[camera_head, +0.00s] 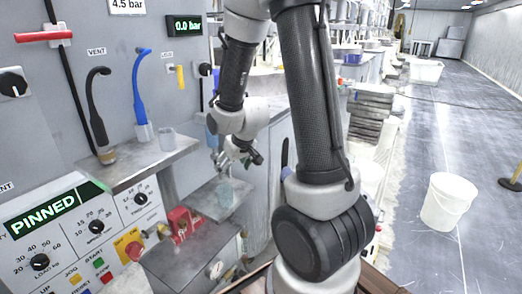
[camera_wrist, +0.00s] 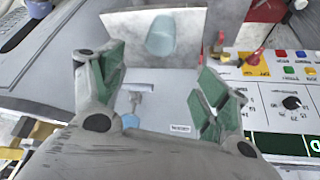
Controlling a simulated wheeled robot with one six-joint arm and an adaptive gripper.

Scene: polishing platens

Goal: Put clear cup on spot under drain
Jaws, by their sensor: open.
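A clear, bluish cup (camera_head: 226,193) stands on a small grey lower shelf (camera_head: 205,203) in the head view. The wrist view shows it as a pale blue cup (camera_wrist: 161,36) on a light plate beyond the fingertips. My gripper (camera_head: 229,160) is just above this cup in the head view. In the wrist view my gripper (camera_wrist: 160,68) has its green-padded fingers spread wide with nothing between them. I cannot tell which fitting is the drain.
A red block (camera_head: 182,221) sits on the machine beside the lower shelf. A white bucket (camera_head: 449,202) stands on the open floor at right.

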